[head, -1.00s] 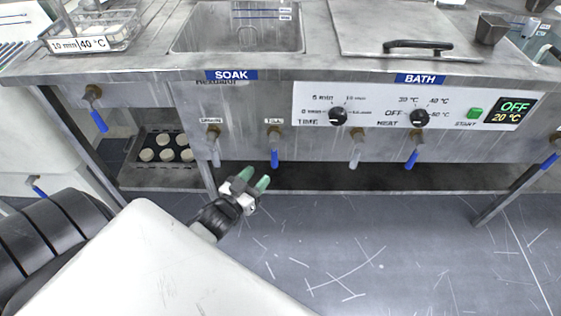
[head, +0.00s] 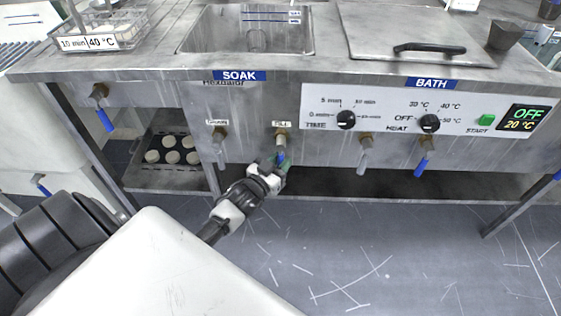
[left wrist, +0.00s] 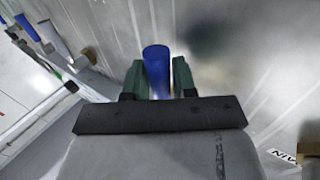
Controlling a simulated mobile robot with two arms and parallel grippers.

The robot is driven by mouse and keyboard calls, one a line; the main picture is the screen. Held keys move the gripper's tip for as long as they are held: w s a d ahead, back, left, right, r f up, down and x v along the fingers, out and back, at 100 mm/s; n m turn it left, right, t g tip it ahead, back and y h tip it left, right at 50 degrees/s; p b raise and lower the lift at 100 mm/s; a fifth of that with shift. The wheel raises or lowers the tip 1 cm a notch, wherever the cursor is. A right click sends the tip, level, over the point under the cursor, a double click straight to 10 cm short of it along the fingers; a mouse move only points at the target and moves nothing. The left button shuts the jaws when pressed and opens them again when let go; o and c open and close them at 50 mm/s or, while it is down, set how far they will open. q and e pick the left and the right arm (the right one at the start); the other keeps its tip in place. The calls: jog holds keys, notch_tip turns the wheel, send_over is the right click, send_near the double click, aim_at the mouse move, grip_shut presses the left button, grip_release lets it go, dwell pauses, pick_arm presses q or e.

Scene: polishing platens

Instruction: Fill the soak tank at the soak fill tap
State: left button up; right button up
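The soak tank (head: 248,48) is a steel basin set in the counter above the SOAK label, with level marks on its back wall; no water is plain to see in it. Below it, the soak fill tap (head: 281,139) has a blue lever that hangs down. My left gripper (head: 277,162) is at this lever, its green fingers on either side of it. In the left wrist view the blue lever (left wrist: 156,68) stands between the two fingers (left wrist: 159,80), close to both; whether they press on it I cannot tell. My right gripper is not in view.
The drain tap (head: 219,140) is just left of the fill tap. The bath knobs (head: 346,120) and further taps (head: 423,160) are to the right. A blue-handled tap (head: 104,115) is at the left. A tray of pale discs (head: 172,150) is on the lower shelf. The floor in front is clear.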

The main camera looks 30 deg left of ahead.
pick_arm(q)
grip_shut()
